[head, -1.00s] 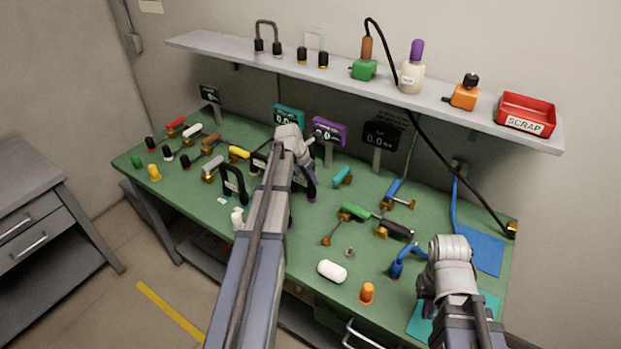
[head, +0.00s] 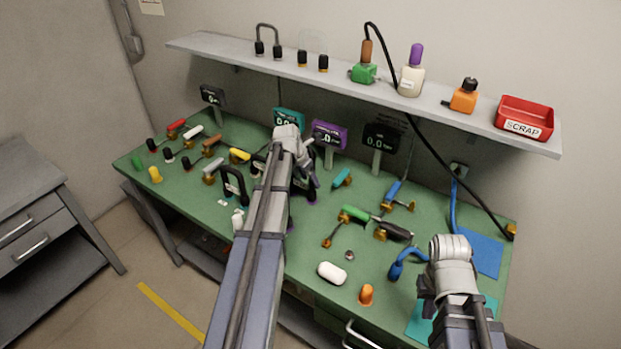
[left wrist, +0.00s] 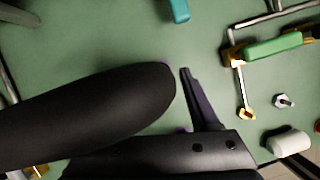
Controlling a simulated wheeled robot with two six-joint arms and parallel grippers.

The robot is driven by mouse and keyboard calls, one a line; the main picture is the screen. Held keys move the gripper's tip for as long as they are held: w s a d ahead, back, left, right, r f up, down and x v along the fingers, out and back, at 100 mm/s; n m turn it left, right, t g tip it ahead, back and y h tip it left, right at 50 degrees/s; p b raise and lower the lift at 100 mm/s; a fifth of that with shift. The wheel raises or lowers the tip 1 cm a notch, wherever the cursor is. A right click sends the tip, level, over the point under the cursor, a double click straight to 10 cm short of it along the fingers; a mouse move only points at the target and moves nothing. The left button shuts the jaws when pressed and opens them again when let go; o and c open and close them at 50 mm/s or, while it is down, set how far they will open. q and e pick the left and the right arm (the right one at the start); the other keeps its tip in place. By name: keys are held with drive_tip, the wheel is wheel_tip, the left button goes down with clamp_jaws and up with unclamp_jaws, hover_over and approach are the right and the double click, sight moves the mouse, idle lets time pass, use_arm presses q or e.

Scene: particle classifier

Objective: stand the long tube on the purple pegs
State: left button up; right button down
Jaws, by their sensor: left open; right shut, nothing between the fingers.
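A thick black rounded body (left wrist: 90,108), which looks like the long tube, fills the left of the left wrist view, very close to the camera. Small purple bits (left wrist: 183,130) show beside its end and look like the purple pegs; one also shows on the table in the head view (head: 311,199). Whether the tube is seated on them cannot be told. My left gripper (head: 308,172) is open above this spot; one finger shows beside the black body and the other is hidden. My right gripper (head: 426,303) is shut and empty over the front right of the table.
Another black arch (head: 234,183) stands left of my left arm. A purple display (head: 329,134) stands behind. A green-handled piece (head: 354,214), a white block (head: 332,273) and an orange cap (head: 366,294) lie to the right. A shelf (head: 440,105) runs along the wall.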

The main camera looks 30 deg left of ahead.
use_arm(q)
drive_tip(key=p+v, duration=0.5)
drive_tip(key=v, duration=0.1)
use_arm(e)
wheel_tip(320, 180, up, 6)
drive_tip(key=shift+f, duration=0.1)
use_arm(q)
drive_tip(key=shift+s+r, duration=0.1)
drive_tip(key=shift+s, duration=0.05)
